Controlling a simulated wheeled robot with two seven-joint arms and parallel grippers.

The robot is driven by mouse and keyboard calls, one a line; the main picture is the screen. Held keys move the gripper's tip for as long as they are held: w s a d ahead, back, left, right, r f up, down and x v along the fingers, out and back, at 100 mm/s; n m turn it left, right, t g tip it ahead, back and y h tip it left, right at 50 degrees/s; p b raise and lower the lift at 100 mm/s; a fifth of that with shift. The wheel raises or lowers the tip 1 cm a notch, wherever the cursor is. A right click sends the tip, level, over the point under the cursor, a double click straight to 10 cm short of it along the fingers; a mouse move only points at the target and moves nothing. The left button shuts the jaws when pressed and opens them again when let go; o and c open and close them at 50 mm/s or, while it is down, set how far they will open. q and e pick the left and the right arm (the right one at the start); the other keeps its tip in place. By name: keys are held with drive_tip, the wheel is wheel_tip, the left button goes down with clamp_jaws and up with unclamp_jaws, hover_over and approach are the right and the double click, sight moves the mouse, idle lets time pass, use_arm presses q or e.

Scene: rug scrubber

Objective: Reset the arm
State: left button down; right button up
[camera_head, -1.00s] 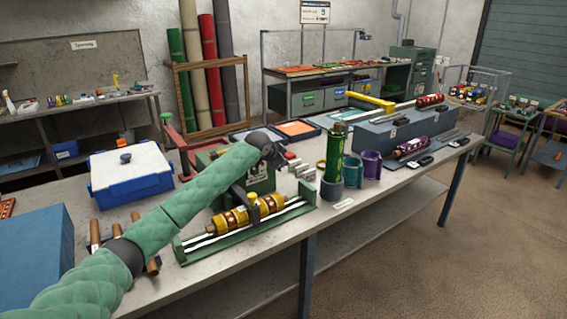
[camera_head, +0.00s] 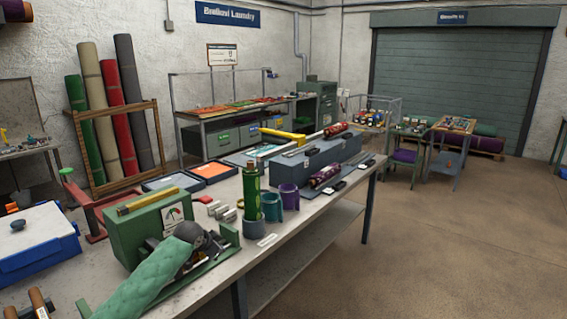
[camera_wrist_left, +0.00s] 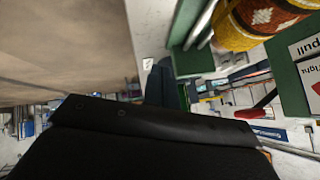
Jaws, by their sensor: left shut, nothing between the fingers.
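My left arm, in a green quilted sleeve, comes up from the bottom left in the head view and ends in a dark wrist over the green cradle (camera_head: 222,256). Its fingers cannot be made out there. In the left wrist view my left gripper (camera_wrist_left: 159,84) shows beyond its dark housing, shut and empty. A yellow, red-patterned roll (camera_wrist_left: 262,22) lies in the green cradle at the upper right of that view, apart from the gripper. In the head view my arm hides this roll. My right gripper is in neither view.
On the bench are a green box with a dial (camera_head: 140,235), a green cylinder (camera_head: 252,190), a purple cup (camera_head: 289,197), a long blue-grey box (camera_head: 312,160) and a blue-and-white case (camera_head: 38,240). Open brown floor (camera_head: 440,240) lies to the right.

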use_arm(q)
drive_tip(key=s+d+f+n+g, duration=0.1)
drive_tip(key=s+d+f, duration=0.3)
drive_tip(key=s, duration=0.5)
drive_tip(key=s+d+f, duration=0.2)
drive_tip(key=s+f, duration=0.4)
drive_tip(key=s, duration=0.3)
drive_tip(key=s+d+f+n+g, duration=0.1)
drive_tip(key=s+d+f, duration=0.1)
drive_tip(key=s+f, duration=0.6)
drive_tip(key=s+a+r+n+g+y, duration=0.1)
drive_tip(key=s+a+n+y, duration=0.15)
drive_tip(key=s, duration=1.35)
drive_tip(key=s+a+r+n+g+y, duration=0.1)
drive_tip(key=s+a+n+g, duration=0.2)
drive_tip(key=s, duration=1.3)
drive_tip(key=s+d+f, duration=0.1)
drive_tip(key=s+f, duration=0.1)
drive_tip(key=f, duration=1.9)
drive_tip(key=s+d+f, duration=0.1)
drive_tip(key=s+f, duration=0.2)
drive_tip(key=f, duration=1.7)
drive_tip(key=shift+s+d+f+g+h, duration=0.35)
drive_tip(key=shift+g+h, duration=0.05)
drive_tip(key=shift+h, duration=0.05)
